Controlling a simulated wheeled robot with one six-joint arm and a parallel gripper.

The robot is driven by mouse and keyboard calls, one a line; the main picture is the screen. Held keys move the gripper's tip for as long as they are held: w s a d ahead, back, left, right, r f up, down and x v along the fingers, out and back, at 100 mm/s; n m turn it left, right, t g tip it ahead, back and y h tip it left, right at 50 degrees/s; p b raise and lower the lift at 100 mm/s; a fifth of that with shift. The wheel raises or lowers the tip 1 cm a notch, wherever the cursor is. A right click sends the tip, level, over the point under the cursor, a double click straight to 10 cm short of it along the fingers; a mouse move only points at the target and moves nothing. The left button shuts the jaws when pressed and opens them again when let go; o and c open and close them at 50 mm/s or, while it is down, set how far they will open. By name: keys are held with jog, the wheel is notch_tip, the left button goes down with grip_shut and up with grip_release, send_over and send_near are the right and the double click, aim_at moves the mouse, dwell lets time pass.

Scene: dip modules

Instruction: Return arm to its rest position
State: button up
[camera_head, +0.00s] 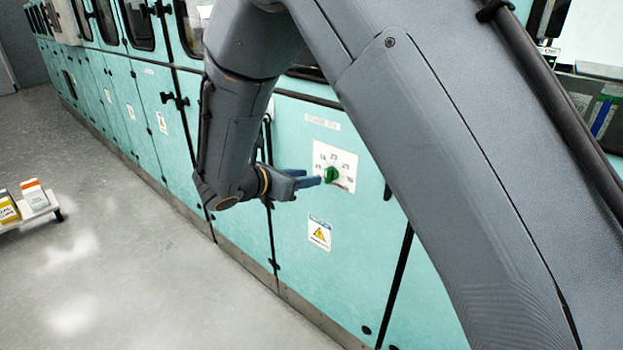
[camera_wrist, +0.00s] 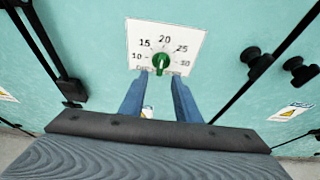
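My gripper (camera_head: 308,180) is stretched out toward a green knob (camera_head: 331,174) on a white dial plate (camera_head: 345,160) of the teal cabinet. In the wrist view my gripper (camera_wrist: 158,88) has its two blue fingers apart, with a gap between them. The green knob (camera_wrist: 161,62) shows just beyond the fingertips, roughly centred between them. The white dial plate (camera_wrist: 185,40) there is marked 10, 15, 20, 25 and more. Whether a fingertip touches the knob I cannot tell. My arm hangs bent in front of the cabinet, away from any folded pose.
The teal cabinet row (camera_head: 340,270) runs along the back, with black latches and a yellow warning label (camera_head: 319,233). A low white cart (camera_head: 32,210) with small boxes stands at the left. The grey floor (camera_head: 120,280) between is clear.

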jog(key=shift+s, duration=0.1)
jog(key=s+d+f+m+g+y, duration=0.1)
jog(key=s+d+f+m+g, duration=0.1)
jog(key=s+d+m+g, duration=0.45)
jog(key=s+d+f+m+g, duration=0.1)
jog(key=s+d+m, duration=0.15)
jog(key=d, duration=0.75)
jog(key=s+d+m+g+y, duration=0.1)
jog(key=s+d+m+y, duration=0.2)
jog(key=s+m, duration=0.6)
jog(key=s+d+m+g+y, duration=0.2)
jog(key=s+d+m+y, duration=0.2)
jog(key=s+m, duration=0.4)
jog(key=shift+s+d+f+m+y, duration=0.3)
jog(key=shift+s+d+m, duration=0.1)
jog(key=shift+m, duration=0.8)
